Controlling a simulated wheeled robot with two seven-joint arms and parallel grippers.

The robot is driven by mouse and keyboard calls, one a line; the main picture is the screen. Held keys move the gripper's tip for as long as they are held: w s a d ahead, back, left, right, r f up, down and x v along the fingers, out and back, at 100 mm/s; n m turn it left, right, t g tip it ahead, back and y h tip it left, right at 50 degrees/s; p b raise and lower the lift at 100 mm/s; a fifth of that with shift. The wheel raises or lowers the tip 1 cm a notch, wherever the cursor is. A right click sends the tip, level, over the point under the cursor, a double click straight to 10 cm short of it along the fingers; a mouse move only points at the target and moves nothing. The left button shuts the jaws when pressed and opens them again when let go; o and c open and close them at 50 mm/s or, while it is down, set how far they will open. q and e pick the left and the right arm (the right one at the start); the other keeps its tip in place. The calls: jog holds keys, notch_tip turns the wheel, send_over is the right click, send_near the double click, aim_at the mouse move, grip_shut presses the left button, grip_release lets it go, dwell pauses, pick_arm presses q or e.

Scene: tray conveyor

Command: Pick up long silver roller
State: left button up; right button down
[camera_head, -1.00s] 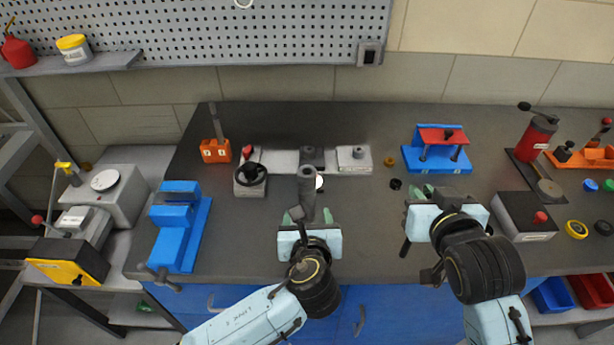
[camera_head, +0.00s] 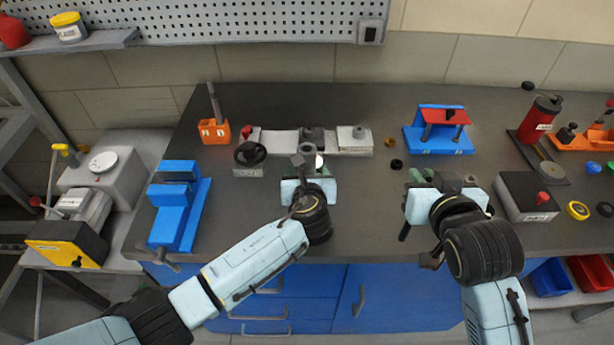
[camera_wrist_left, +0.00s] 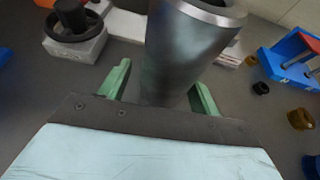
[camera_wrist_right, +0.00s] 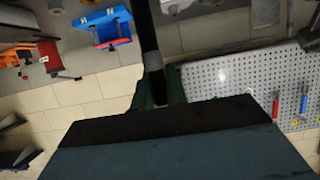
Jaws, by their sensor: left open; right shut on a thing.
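A grey metallic cylinder, seemingly the long silver roller (camera_head: 307,156), stands at the middle of the bench, partly hidden by my left gripper (camera_head: 308,170). In the left wrist view the roller (camera_wrist_left: 190,50) fills the space between the spread green fingers of that gripper (camera_wrist_left: 160,92). The gripper is open around it; I cannot tell whether a finger touches it. My right gripper (camera_head: 422,177) is at the right above the bench, shut on a dark rod (camera_head: 404,231). The rod (camera_wrist_right: 148,45) also shows between its fingers in the right wrist view.
Behind the roller lies a grey fixture (camera_head: 280,143), with a black handwheel (camera_head: 250,154) at its left. A blue vise (camera_head: 180,210) stands left. The bench between vise and handwheel is clear.

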aim_at(306, 143)
pick_arm(q)
jog(key=shift+w+f, duration=0.15)
jog(key=shift+w, duration=0.25)
jog(key=c, duration=1.3)
jog(key=shift+o, duration=0.2)
notch_tip(306, 143, up, 10)
jog(key=shift+r+p, duration=0.1)
jog(key=shift+p, duration=0.95)
jog(key=shift+p, duration=0.65)
